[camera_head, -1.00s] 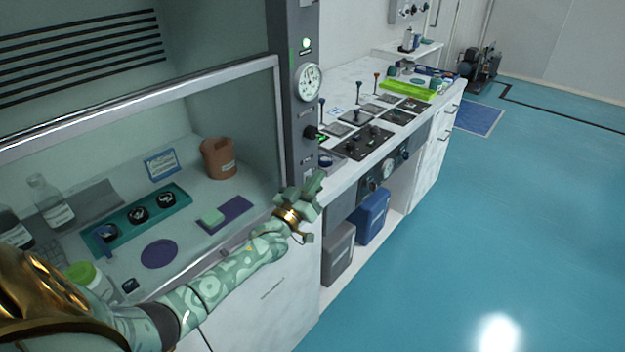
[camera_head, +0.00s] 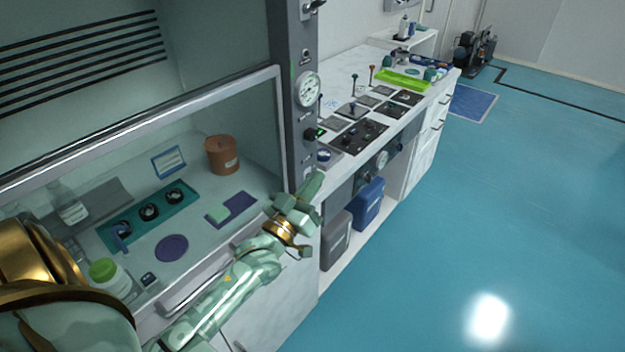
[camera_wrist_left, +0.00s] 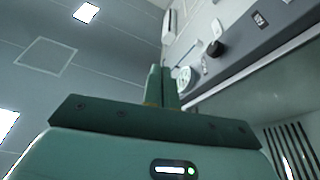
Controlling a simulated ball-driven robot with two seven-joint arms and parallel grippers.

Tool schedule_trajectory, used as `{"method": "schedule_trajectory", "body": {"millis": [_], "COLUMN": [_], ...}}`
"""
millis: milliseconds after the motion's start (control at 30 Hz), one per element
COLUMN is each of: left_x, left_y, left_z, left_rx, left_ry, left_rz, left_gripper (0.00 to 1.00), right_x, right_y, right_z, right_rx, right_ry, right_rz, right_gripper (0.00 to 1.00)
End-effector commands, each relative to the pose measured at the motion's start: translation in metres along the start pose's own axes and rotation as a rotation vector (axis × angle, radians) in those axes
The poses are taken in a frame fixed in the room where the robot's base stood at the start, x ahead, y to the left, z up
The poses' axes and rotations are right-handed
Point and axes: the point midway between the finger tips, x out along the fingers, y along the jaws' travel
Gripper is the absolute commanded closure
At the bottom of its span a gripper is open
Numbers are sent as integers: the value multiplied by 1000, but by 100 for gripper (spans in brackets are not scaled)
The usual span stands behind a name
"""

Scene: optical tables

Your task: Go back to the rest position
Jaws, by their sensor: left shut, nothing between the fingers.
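My left gripper (camera_head: 308,192) is at the end of my green-and-gold left arm, in front of the fume hood's right post in the head view. It is shut and empty, apart from any object. In the left wrist view its two fingers (camera_wrist_left: 161,88) stand together, pointing toward the ceiling and the hood's upper front. My right gripper does not show in either view.
The fume hood's sash frame (camera_head: 140,120) is beside my left arm. Inside are a brown pot (camera_head: 221,155), a teal tray (camera_head: 177,213) and a green-capped jar (camera_head: 108,279). The counter with control panels (camera_head: 362,137) is beyond. Blue floor (camera_head: 470,200) at right is clear.

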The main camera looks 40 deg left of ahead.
Motion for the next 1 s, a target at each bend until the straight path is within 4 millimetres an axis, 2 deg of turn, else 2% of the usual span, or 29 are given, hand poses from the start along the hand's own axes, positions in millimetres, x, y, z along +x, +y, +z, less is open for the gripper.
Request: {"method": "schedule_trajectory", "body": {"millis": [467, 567, 667, 767, 800, 867, 900, 967, 1000], "left_x": [0, 0, -8, -31, -47, -78, -101, -140, -169], "left_y": [0, 0, -11, -28, -36, -47, -53, -60, -64], "left_z": [0, 5, 39, 102, 132, 178, 206, 245, 268], "left_rx": [0, 21, 72, 138, 165, 205, 230, 263, 285], "left_ry": [0, -25, -123, -298, -386, -523, -614, -748, -837], "left_rz": [0, 1, -18, -46, -57, -71, -77, -82, -82], "left_gripper": [100, 100, 100, 100, 100, 100, 100, 100, 100], "right_x": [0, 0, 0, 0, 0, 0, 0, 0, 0], "right_y": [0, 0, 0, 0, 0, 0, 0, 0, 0], "right_z": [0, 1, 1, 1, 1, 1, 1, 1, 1], "right_rx": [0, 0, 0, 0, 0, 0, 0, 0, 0], "right_ry": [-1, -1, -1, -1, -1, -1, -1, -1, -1], "right_rz": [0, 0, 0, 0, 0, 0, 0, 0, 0], "right_gripper": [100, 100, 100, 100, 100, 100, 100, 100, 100]}}
